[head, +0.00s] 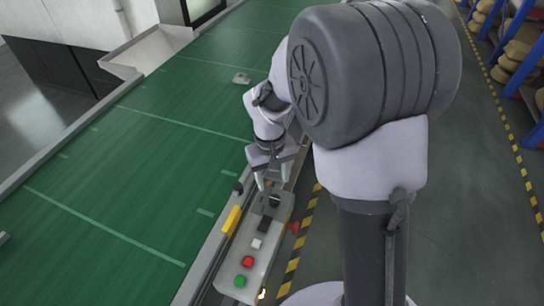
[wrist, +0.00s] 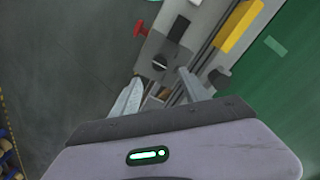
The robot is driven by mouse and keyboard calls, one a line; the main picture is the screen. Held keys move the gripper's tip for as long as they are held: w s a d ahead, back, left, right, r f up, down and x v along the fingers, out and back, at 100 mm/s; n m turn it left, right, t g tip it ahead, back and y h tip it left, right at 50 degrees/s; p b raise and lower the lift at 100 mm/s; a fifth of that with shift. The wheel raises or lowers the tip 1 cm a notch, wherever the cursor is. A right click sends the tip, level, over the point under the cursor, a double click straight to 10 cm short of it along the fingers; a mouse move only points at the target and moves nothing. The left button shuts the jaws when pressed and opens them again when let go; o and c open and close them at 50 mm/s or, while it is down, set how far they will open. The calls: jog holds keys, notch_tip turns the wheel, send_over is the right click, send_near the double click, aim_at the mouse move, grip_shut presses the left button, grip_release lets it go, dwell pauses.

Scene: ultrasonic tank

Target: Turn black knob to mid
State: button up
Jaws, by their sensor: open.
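The black knob (head: 274,201) sits at the far end of a grey control box (head: 255,262). In the wrist view the knob (wrist: 159,62) is round with a pale line across its face; which setting it marks is too small to tell. My gripper (head: 273,185) is open, its fingers pointing down at the knob's end of the box. In the wrist view my gripper (wrist: 158,77) has its fingertips on either side, just short of the knob, with nothing between them. I cannot tell whether they touch the box.
The box also carries a black rectangle (head: 264,225), a white button (head: 257,243), a red button (head: 248,262) and a green button (head: 240,281). A red handle (head: 294,228) sticks out at its right. A yellow block (head: 232,220) and green conveyor (head: 110,170) lie left.

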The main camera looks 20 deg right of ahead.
notch_tip(320, 180, up, 8)
jog(key=p, duration=0.2)
jog(key=shift+a, duration=0.2)
jog(key=s+a+r+m+t+y+b, duration=0.1)
jog(key=s+r+m+t+b, duration=0.1)
jog(key=s, duration=0.7)
jog(key=s+a+r+m+t+y+b, duration=0.1)
jog(key=s+r+m+t+b, duration=0.2)
jog(key=s, duration=0.6)
jog(key=shift+s+a+r+t+y+b, duration=0.3)
jog(key=shift+s+r+t+b, duration=0.1)
jog(key=shift+r+b, duration=0.25)
